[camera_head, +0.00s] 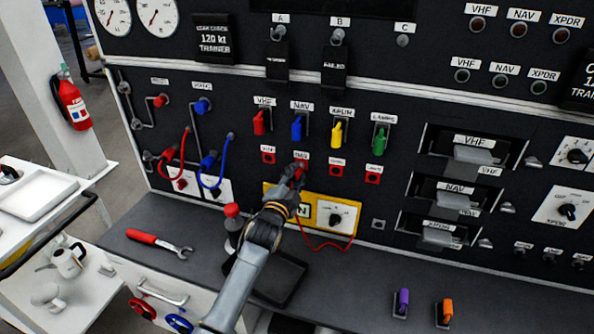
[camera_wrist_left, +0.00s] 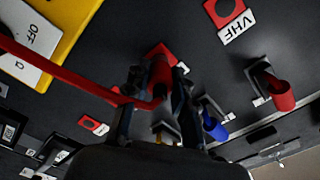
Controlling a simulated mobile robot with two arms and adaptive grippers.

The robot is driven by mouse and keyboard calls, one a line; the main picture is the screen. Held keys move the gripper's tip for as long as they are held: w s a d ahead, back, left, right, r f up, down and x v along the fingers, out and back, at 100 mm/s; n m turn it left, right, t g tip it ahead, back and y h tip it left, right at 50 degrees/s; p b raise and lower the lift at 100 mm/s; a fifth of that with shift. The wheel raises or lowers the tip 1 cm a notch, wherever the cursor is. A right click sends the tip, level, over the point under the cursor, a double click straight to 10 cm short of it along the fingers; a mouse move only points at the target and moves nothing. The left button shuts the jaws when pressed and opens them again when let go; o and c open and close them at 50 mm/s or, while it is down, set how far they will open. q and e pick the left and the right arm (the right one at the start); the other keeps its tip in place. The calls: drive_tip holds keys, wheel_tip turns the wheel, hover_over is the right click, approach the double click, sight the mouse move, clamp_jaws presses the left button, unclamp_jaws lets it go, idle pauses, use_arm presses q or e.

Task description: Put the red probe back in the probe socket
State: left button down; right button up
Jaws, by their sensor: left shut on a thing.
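The red probe (camera_head: 299,170) is in my left gripper (camera_head: 296,183), which is shut on it at the red test plate under the NAV switch. In the left wrist view, the probe (camera_wrist_left: 159,78) stands between the fingers (camera_wrist_left: 155,98), its far end at or very near the red plate (camera_wrist_left: 160,51); I cannot tell whether it is inserted. Its red lead (camera_head: 325,247) runs to the yellow meter unit (camera_head: 345,204), and the lead (camera_wrist_left: 70,80) crosses the wrist view. A small grey square fitting (camera_head: 378,224) is right of the meter; I cannot tell whether it is the probe socket.
Other red test plates (camera_head: 268,157) line the panel below coloured switches (camera_head: 336,132). A red-handled wrench (camera_head: 158,242), a red-topped post (camera_head: 232,216) and a dark tray (camera_head: 280,277) are on the bench (camera_head: 205,240). Purple (camera_head: 402,300) and orange (camera_head: 446,310) pieces stand at front right.

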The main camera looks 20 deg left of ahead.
sight(294, 178)
use_arm(q)
drive_tip(key=shift+s, duration=0.15)
drive_tip(key=shift+s+p, duration=0.3)
drive_tip(key=shift+s, duration=0.15)
drive_tip(key=shift+s+p, duration=0.2)
drive_tip(key=shift+p, duration=0.1)
drive_tip(key=shift+s+r+p, duration=0.1)
drive_tip(key=shift+s+p, duration=0.3)
drive_tip(key=shift+s, duration=0.2)
drive_tip(key=shift+s+a+p, duration=0.1)
drive_tip(key=shift+s+p, duration=0.25)
drive_tip(key=shift+s, duration=0.3)
